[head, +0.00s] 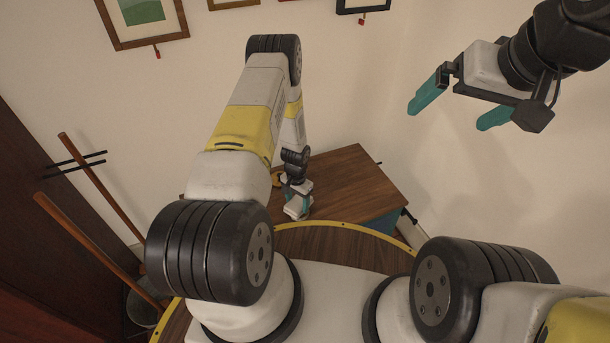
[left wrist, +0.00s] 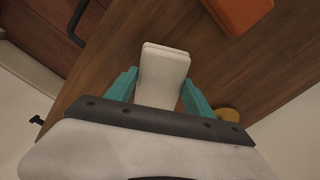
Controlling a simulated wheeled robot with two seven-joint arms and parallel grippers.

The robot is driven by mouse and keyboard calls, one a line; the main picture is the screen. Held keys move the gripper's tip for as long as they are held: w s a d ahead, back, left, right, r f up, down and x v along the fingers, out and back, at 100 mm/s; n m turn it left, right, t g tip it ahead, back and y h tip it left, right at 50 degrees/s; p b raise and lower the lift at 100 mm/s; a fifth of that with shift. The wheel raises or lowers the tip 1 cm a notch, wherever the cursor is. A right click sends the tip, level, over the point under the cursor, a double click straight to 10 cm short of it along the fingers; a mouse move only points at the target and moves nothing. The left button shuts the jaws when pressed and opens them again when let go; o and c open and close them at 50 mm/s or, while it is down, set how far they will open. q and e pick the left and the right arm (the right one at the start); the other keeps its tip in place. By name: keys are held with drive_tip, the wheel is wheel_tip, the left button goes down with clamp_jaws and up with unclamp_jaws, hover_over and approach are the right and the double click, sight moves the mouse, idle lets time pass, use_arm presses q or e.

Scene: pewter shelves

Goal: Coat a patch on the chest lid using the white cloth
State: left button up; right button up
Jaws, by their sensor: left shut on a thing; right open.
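The chest lid (head: 350,185) is a brown wooden top beyond my base in the head view. It fills much of the left wrist view (left wrist: 125,45). My left gripper (head: 297,200) is over the near left part of the lid. In the left wrist view its teal fingers are shut on the white cloth (left wrist: 164,68), a pale folded block between them. The cloth is over the lid; I cannot tell whether it touches. My right gripper (head: 447,116) is open and empty, raised at the upper right, away from the chest.
An orange block (left wrist: 240,12) and a yellow round thing (left wrist: 228,114) lie on the lid. Two wooden poles (head: 105,188) stand at the left by a grey bucket (head: 143,308). Framed pictures (head: 143,20) hang on the wall. The lid's right part is clear.

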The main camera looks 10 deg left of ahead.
sight(297, 203)
use_arm(q)
drive_tip(key=shift+f, duration=0.55)
idle(1.0)
drive_tip(key=shift+r, duration=0.15)
drive_tip(key=shift+r, duration=3.4)
drive_tip(key=shift+r, duration=0.1)
